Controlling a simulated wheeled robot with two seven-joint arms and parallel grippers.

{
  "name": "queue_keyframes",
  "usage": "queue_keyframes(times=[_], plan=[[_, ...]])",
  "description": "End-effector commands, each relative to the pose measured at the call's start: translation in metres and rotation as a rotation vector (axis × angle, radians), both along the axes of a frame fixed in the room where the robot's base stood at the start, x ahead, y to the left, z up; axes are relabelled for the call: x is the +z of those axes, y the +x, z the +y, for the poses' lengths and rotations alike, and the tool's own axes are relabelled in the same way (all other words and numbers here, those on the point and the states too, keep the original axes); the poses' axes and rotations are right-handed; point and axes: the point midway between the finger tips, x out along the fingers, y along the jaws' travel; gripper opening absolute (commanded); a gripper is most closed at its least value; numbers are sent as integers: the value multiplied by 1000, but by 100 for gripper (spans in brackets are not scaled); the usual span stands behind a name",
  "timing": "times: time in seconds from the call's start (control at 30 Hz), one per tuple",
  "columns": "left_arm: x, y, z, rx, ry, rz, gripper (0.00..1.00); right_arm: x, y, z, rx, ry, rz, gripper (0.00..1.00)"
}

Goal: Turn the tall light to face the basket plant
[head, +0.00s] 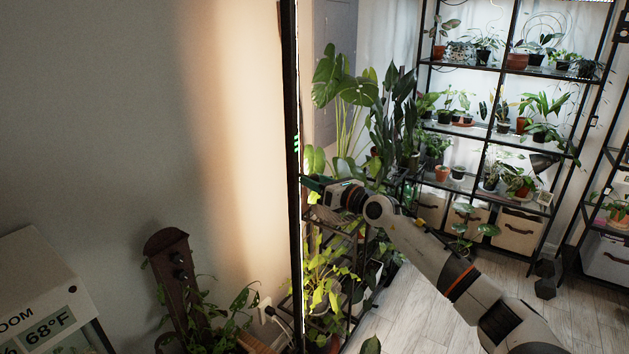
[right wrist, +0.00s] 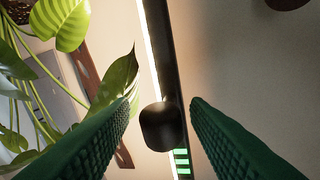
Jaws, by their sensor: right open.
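The tall light (head: 291,120) is a thin black upright bar left of centre in the head view, with a warm glow on the wall to its left. In the right wrist view the light (right wrist: 181,75) shows a bright white strip, a dark rounded knob (right wrist: 164,126) and green marks. My right gripper (head: 308,183) is open at the bar; its green fingers (right wrist: 160,108) stand either side of the bar and knob, with gaps showing. A large-leaved plant (head: 345,88) stands just right of the light; a woven piece (right wrist: 18,10) shows by its leaves. Whether this is the basket plant is unclear.
A low plant stand (head: 340,265) with leafy pots is right of the light's lower part. Black shelves (head: 470,140) of plants stand behind. A thermometer box (head: 50,290) and a dark brown slatted post (head: 175,275) are at lower left.

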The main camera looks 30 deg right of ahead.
Motion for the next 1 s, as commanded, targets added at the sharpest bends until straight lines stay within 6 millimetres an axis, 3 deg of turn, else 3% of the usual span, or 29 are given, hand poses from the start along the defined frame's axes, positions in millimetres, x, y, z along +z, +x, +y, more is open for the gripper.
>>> queue_keyframes(times=[0.4,0.67,1.0], plan=[[0,2,0,0,-1,-3,0,0,7,2,1,-1,0,42],[0,2,0,0,-1,-3,0,0,7,2,1,-1,0,2],[3,2,0,-1,-1,-3,0,2,10,1,-5,0,-1,0]])
